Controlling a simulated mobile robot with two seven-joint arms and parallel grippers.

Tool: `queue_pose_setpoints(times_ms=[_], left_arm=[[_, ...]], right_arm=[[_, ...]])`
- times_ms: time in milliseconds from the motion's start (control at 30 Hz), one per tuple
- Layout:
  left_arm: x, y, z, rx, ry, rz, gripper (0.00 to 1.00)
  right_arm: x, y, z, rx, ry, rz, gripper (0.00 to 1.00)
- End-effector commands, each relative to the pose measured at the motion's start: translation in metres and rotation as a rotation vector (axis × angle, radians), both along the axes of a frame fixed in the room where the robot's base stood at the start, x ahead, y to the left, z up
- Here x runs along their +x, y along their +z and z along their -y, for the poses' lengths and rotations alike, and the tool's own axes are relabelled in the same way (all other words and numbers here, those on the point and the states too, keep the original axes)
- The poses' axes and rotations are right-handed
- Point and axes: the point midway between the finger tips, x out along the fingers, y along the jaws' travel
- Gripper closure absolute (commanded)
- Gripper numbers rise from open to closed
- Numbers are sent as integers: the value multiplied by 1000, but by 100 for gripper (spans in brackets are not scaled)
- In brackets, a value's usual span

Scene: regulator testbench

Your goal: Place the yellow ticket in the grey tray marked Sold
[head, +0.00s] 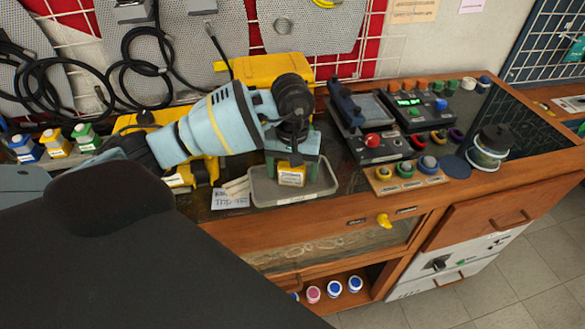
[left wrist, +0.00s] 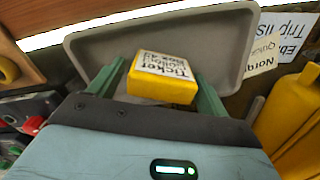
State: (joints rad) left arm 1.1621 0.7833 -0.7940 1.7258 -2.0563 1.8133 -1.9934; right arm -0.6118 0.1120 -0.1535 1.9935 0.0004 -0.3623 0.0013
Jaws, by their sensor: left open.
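The yellow ticket (head: 291,179) is a small yellow block with a white printed label. It sits inside the grey tray (head: 257,192) on the bench, and in the left wrist view the ticket (left wrist: 163,90) lies over the floor of the tray (left wrist: 225,42). My left gripper (head: 292,165) is over the tray, pointing down. Its green fingers (left wrist: 160,84) are open, one on each side of the ticket, with a gap at least on the right side. The tray's front label is too small to read. My right gripper is not in view.
Paper slips (head: 230,196) lie left of the tray. A yellow case (head: 262,70) stands behind my arm. A control panel (head: 415,110) with knobs and a glass jar (head: 490,147) are to the right.

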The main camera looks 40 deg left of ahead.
Motion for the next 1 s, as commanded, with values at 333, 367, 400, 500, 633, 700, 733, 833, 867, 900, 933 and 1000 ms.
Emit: queue_pose_setpoints(times_ms=[333, 367, 400, 500, 633, 700, 733, 833, 867, 900, 933, 1000], left_arm=[[1, 21, 0, 0, 0, 4, 22], [1, 26, 0, 0, 0, 4, 22], [1, 34, 0, 0, 0, 5, 22], [1, 55, 0, 0, -1, 5, 22], [1, 81, 0, -1, 1, 5, 22], [1, 93, 0, 0, 0, 3, 22], [1, 98, 0, 0, -1, 4, 22], [1, 111, 0, 0, 0, 2, 22], [1, 114, 0, 0, 0, 2, 22], [0, 117, 0, 0, 0, 1, 22], [0, 119, 0, -1, 1, 0, 22], [0, 122, 0, 0, 1, 0, 22]], right_arm=[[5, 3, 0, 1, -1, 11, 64], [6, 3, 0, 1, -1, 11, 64], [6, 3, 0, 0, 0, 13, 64], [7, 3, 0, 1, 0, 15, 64], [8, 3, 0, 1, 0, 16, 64], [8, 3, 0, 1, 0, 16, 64], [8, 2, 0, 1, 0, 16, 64], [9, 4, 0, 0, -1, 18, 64], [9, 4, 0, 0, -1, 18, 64], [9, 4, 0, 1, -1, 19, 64], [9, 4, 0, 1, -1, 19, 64], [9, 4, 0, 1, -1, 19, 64]])
